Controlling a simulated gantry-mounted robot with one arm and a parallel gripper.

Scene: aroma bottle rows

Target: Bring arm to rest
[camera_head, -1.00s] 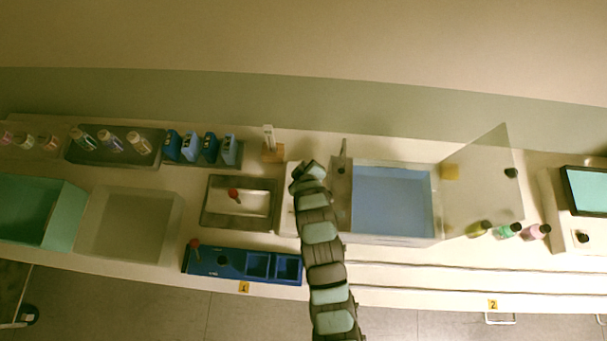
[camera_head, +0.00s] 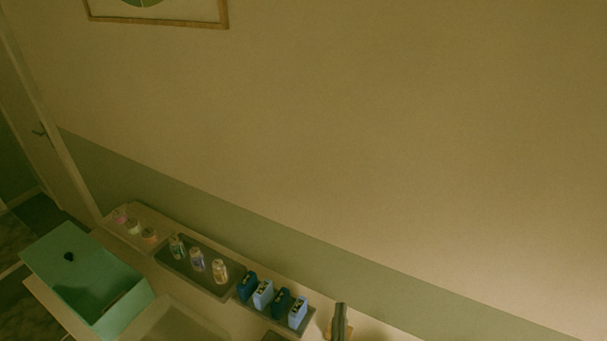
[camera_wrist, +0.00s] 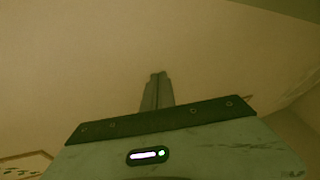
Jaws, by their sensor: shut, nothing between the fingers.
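My gripper (camera_wrist: 158,76) shows in the wrist view, its two grey fingers pressed together with nothing between them. The fingers point toward a plain tan surface, and no object is near them there. In the head view, a dark upright piece (camera_head: 340,322) stands at the bottom edge, right of the blue boxes; I cannot tell whether it is my gripper's tip. The rest of my arm is out of the head view.
A grey tray (camera_head: 178,267) holds three small bottles (camera_head: 197,260). Several blue boxes (camera_head: 264,294) stand right of it, small jars (camera_head: 134,227) to its left. A teal bin (camera_head: 130,311) is at lower left. The wall (camera_head: 400,150) fills the upper right.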

